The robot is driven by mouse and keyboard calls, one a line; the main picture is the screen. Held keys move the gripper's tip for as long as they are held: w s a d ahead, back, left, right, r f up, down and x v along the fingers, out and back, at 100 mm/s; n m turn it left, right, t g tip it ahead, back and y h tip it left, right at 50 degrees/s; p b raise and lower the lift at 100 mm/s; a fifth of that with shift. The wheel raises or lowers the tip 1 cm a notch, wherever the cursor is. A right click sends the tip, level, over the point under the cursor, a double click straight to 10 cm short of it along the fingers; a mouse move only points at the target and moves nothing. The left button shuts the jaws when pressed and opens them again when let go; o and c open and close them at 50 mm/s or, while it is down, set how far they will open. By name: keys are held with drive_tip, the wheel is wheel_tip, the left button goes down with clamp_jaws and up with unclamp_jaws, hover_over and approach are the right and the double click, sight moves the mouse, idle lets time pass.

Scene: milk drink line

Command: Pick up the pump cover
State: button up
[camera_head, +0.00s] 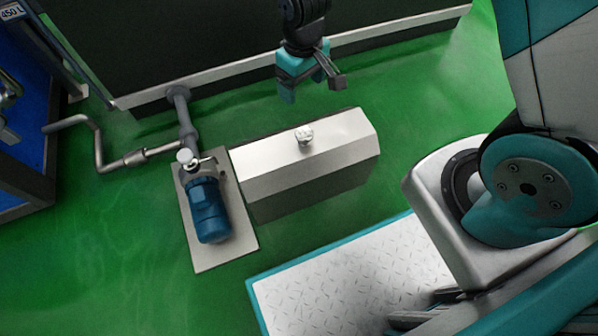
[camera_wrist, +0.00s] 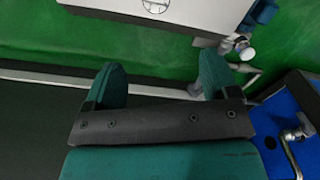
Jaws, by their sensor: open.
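The pump cover (camera_head: 270,165) is a pale metal box with sloped top edges and a small round knob (camera_head: 305,135) on top. It stands on the green floor to the right of the blue pump (camera_head: 208,208), not over it. My gripper (camera_head: 311,82) is open and empty, beyond the cover in the head view and apart from it. In the wrist view my gripper (camera_wrist: 162,70) shows two spread teal fingers. The cover (camera_wrist: 200,14) lies past the fingertips at the top edge, with its knob (camera_wrist: 156,5) partly cut off.
The pump sits on a pale base plate (camera_head: 237,245) with grey pipes (camera_head: 98,145) joined to it. A dark tank wall with a pale lower edge (camera_head: 230,68) stands behind. A blue-floored frame (camera_head: 30,130) is at left. Green floor is free right of the cover.

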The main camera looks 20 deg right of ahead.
sight(302, 132)
wheel_tip(302, 132, down, 14)
drive_tip(key=b, duration=0.7)
drive_tip(key=shift+w+d+r, duration=0.1)
drive_tip(key=shift+r, duration=0.1)
wheel_tip(302, 132, down, 5)
drive_tip(key=b, duration=0.4)
drive_tip(key=shift+d+f, duration=0.1)
clamp_jaws()
